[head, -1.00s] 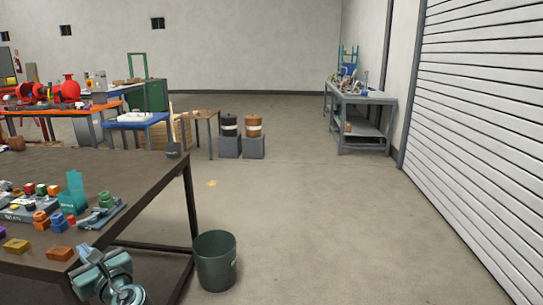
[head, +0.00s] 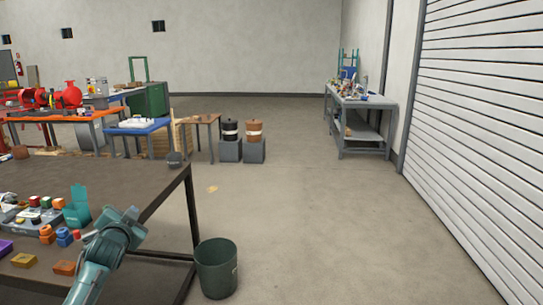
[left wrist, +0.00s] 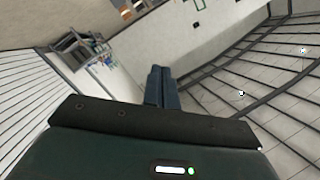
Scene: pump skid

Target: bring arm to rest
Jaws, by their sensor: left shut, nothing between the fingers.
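My left arm (head: 104,258) comes up from the bottom of the head view, in front of the dark table's right end. Its fingers cannot be made out clearly there. In the left wrist view the left gripper (left wrist: 158,76) has its two dark blue fingers together with nothing between them. They point away into the open hall, with no object at the tips. My right arm and gripper are not in view.
The dark table (head: 130,178) holds a teal holder (head: 77,206), coloured blocks and an orange block (head: 64,268). A green bin (head: 216,268) stands by its right leg. A grey bench (head: 362,103) stands far back. The middle floor is clear, with a shutter (head: 480,120) at right.

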